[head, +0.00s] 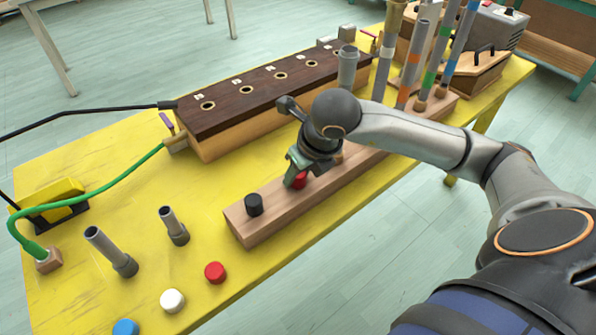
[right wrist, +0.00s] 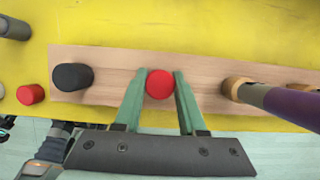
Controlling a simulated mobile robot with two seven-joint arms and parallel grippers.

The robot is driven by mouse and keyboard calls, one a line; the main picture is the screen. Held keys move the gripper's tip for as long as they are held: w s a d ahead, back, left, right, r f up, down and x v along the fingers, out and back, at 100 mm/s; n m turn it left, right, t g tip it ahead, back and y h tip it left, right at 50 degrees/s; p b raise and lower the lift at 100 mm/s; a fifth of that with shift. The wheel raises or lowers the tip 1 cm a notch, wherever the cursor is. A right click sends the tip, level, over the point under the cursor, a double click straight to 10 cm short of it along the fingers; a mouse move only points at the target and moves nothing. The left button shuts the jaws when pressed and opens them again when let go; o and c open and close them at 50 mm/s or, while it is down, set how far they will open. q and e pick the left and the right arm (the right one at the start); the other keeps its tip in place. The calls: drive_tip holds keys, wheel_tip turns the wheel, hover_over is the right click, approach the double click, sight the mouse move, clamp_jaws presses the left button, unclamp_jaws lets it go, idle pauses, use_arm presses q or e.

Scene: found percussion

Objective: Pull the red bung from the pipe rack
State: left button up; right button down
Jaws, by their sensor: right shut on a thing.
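The red bung (head: 299,180) sits at the pipe rack (head: 262,233), a long pale wooden block on the yellow table. In the right wrist view the red bung (right wrist: 160,84) lies between the two green fingers of my right gripper (right wrist: 160,88). My right gripper (head: 297,172) comes down on it from above in the head view and is shut on it. The gripper hides part of the bung in the head view. I cannot tell whether the bung is still seated in the rack (right wrist: 115,62).
A black bung (head: 254,205) stands left of the red one on the rack. Several tall pipes (head: 411,60) stand at its far end. Loose red (head: 215,272), white (head: 172,300) and blue (head: 126,328) caps lie at the near edge. A dark-topped wooden box (head: 265,90) stands behind.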

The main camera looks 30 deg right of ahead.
drive_tip(key=shift+r, duration=0.25)
drive_tip(key=shift+r+p, duration=0.9)
drive_tip(key=shift+r, duration=0.25)
drive_tip(key=shift+r, duration=0.1)
drive_tip(key=shift+r, duration=0.1)
drive_tip(key=shift+r+p, duration=0.9)
drive_tip(key=shift+r, duration=0.55)
